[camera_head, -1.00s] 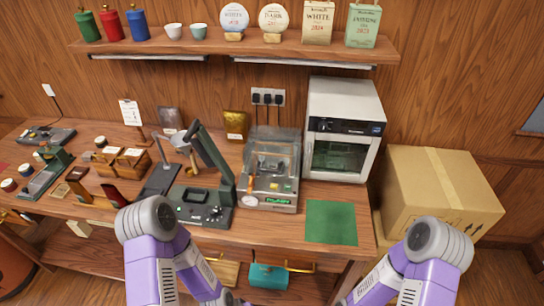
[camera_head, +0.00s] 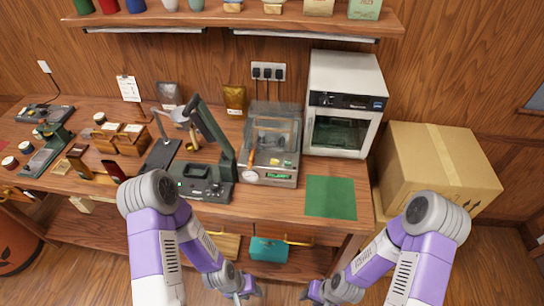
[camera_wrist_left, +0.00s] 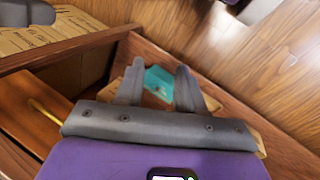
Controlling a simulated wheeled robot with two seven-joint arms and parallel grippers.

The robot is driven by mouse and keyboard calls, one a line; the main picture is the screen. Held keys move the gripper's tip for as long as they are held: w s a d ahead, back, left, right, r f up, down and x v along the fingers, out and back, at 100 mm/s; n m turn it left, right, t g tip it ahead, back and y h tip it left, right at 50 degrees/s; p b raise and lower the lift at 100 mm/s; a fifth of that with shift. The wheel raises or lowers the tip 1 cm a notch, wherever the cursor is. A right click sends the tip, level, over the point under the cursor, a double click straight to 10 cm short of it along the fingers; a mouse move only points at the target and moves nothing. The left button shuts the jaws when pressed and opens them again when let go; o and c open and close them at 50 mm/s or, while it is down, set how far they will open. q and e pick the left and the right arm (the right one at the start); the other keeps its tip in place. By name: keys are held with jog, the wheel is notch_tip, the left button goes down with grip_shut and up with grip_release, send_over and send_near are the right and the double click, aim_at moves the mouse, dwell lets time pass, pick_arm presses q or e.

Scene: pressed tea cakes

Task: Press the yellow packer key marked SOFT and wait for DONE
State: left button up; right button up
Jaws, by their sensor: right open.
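The packer (camera_head: 262,181) is a grey machine with a clear cover, standing at the back of the bench in the head view. Its front has a lit green display (camera_head: 278,177), too small to read, and a small yellow key (camera_head: 288,163); its marking cannot be read. My left gripper (camera_head: 247,291) is low in front of the bench, well away from the packer. In the left wrist view its two fingers (camera_wrist_left: 158,88) are apart with nothing between them. My right gripper (camera_head: 311,292) is also low in front of the bench, open.
A dark green sealer-like device (camera_head: 205,190) stands left of the packer. A green mat (camera_head: 330,197) lies to its right, with a white oven (camera_head: 345,90) behind. A teal box (camera_head: 268,250) is below the benchtop. A cardboard box (camera_head: 435,175) stands right of the bench.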

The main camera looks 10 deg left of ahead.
dwell(0.4)
pick_arm(q)
grip_shut()
dwell(1.5)
